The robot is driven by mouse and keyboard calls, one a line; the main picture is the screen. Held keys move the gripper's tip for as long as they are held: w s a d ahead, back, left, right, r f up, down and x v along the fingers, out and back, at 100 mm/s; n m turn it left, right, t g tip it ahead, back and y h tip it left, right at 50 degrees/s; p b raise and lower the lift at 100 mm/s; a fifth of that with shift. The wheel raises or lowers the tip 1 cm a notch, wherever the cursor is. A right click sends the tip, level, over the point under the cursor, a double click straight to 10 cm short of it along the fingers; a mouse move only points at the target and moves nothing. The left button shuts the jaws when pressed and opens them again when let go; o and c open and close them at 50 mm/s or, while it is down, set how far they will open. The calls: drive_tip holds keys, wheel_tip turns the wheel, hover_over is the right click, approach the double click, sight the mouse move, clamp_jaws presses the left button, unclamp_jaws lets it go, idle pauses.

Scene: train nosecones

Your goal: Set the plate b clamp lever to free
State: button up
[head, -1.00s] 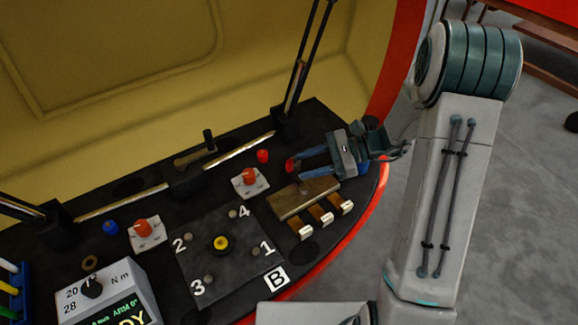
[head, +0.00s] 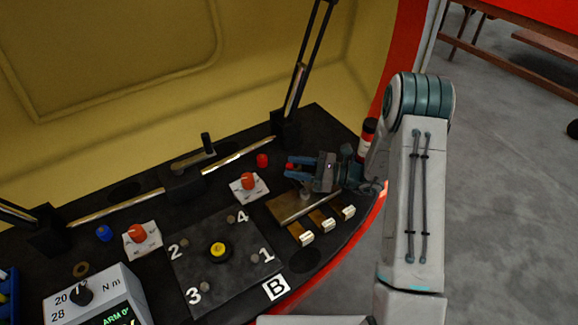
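Plate B (head: 215,262) is a dark square plate with a yellow centre, numbered 1 to 4, beside a "B" label (head: 275,288). Just above its upper right edge, a red knob (head: 248,182) sits on a white base. A second red knob (head: 137,232) on a white base is left of the plate. The frames do not show clearly which is the clamp lever; the knob markings are too small to read. My gripper (head: 289,167) has blue fingers pointing left, apart from each other, right of the nearer knob and not touching it. Red shows at the fingertips.
A tan block (head: 285,208) and several white-ended tabs (head: 307,238) lie below my gripper. A black handle (head: 207,143) stands on a rail behind. A small red cap (head: 262,160) is left of my fingers. A torque display box (head: 95,300) is lower left. A red-and-white canister (head: 367,138) stands behind my wrist.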

drive_tip(key=shift+w+a, duration=0.2)
drive_tip(key=shift+a, duration=0.85)
clamp_jaws()
